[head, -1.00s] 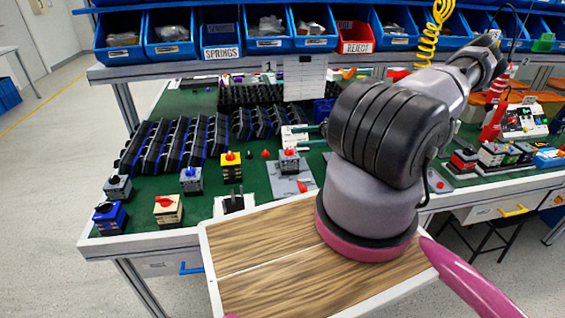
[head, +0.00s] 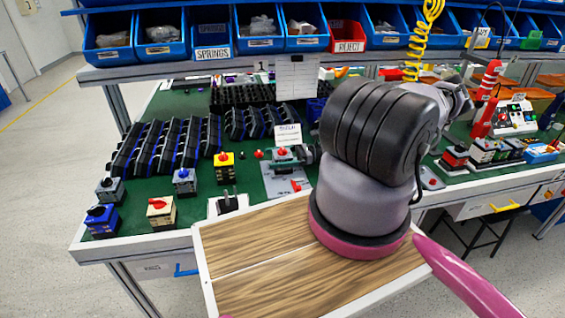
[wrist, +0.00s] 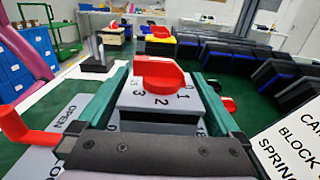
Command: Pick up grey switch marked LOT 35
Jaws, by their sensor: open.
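A grey switch with a red knob (head: 283,152) stands on a grey plate at the middle front of the green bench. In the wrist view the switch (wrist: 158,90) shows close up, with 1, 2 and 3 printed round its knob. My gripper (wrist: 158,78) is open, with one teal finger on each side of the switch; whether they touch it I cannot tell. In the head view my gripper (head: 285,156) reaches it from the right. No LOT 35 marking is readable.
The grey plate (head: 270,184) carries red parts, including a red lever (wrist: 22,128) near my gripper. A white printed card (head: 288,136) stands just behind the switch. A yellow switch (head: 224,165) is to the left. Black bins (head: 170,145) fill the bench behind.

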